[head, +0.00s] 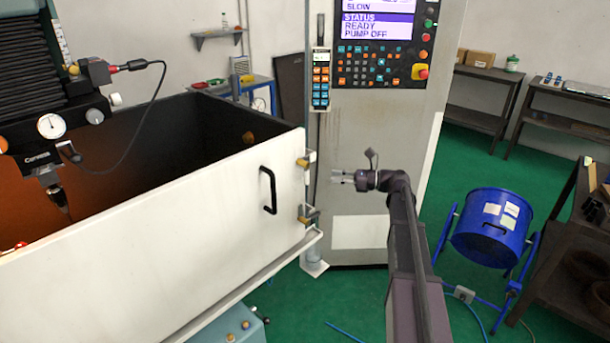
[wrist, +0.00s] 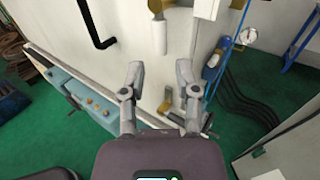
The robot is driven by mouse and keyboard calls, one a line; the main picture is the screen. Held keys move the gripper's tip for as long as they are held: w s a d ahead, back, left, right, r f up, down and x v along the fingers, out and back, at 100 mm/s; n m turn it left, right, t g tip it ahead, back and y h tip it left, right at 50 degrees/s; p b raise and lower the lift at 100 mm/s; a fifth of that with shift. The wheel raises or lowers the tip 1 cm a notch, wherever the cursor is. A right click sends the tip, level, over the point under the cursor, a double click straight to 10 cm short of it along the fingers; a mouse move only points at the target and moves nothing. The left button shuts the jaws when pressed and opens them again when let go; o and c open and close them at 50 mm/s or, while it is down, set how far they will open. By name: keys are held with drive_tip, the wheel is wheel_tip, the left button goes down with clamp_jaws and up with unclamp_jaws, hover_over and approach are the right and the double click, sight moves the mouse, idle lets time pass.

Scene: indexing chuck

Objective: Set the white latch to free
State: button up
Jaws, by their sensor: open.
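My gripper (head: 340,178) is open and empty, beside the right edge of the white enclosure panel (head: 225,205).
A black handle (head: 268,190) sticks out from the panel, left of the fittings. The control cabinet (head: 370,130) stands close behind my gripper. A blue drum (head: 492,228) on a stand is to the right. Green floor is open between them.

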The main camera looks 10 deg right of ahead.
sight(306, 174)
drive_tip(key=x, duration=0.9)
drive_tip(key=shift+w+a, duration=0.1)
drive_tip(key=shift+a, duration=0.3)
clamp_jaws()
